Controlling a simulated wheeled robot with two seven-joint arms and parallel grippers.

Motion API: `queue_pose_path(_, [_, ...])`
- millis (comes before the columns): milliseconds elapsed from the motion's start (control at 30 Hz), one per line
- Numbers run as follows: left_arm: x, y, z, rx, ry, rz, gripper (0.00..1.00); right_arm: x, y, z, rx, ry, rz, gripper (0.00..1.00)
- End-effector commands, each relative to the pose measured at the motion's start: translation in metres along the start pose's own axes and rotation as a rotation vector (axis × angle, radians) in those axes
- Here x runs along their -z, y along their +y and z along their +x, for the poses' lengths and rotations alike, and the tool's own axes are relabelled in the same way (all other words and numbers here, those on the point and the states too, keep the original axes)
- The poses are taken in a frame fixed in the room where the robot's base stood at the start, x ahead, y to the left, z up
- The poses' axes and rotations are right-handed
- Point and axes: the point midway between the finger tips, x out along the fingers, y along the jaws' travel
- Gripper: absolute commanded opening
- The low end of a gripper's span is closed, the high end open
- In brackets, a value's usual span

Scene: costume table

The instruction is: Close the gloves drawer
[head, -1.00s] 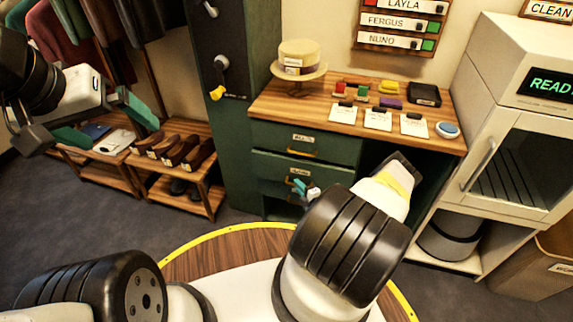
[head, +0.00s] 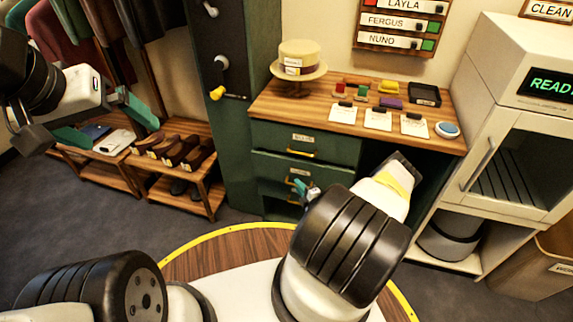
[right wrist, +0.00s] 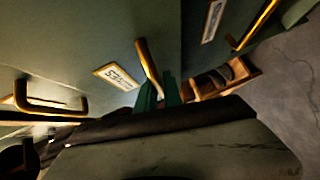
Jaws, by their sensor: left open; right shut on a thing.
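The gloves drawer (head: 266,166) is the second green drawer front down in the cabinet under the wooden counter, with a small label and a brass handle. My right gripper (head: 304,188) is at this front, partly hidden behind my own right arm. In the right wrist view its teal fingers (right wrist: 160,92) are closed around a brass handle (right wrist: 147,62) beside a label (right wrist: 118,76) whose end looks like "ES". How far the drawer stands out is hard to tell. My left gripper (head: 100,122) is open and empty at the left, well away from the cabinet.
The drawer above (head: 330,146) looks flush. Its counter (head: 290,106) holds a hat (head: 299,55), cards and small coloured blocks. A white cabinet (head: 500,170) stands right, a dark green locker (head: 238,130) left. A shoe rack (head: 200,190) is further left. Grey floor lies clear at the left.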

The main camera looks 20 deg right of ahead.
Motion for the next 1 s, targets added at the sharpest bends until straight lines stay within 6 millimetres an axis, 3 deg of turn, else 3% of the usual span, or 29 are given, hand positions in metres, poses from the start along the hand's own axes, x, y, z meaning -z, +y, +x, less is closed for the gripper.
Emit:
queue_pose_path(300, [0.0, 0.0, 0.0, 0.0, 0.0, 0.0, 1.0, -0.001, -0.001, -0.001, 0.003, -0.001, 0.0, 0.0])
queue_pose_path(533, [0.0, 0.0, 0.0, 0.0, 0.0, 0.0, 1.0, -0.02, 0.004, 0.019, 0.004, -0.001, -0.006, 0.0])
queue_pose_path(833, [0.0, 0.0, 0.0, 0.0, 0.0, 0.0, 1.0, -0.025, 0.007, 0.022, 0.002, -0.006, -0.002, 0.0])
queue_pose_path(900, [0.0, 0.0, 0.0, 0.0, 0.0, 0.0, 1.0, -0.026, 0.007, 0.022, 0.002, -0.006, -0.002, 0.2])
queue_pose_path(1000, [0.0, 0.0, 0.0, 0.0, 0.0, 0.0, 1.0, -0.026, 0.008, 0.022, 0.0, -0.006, -0.002, 0.2])
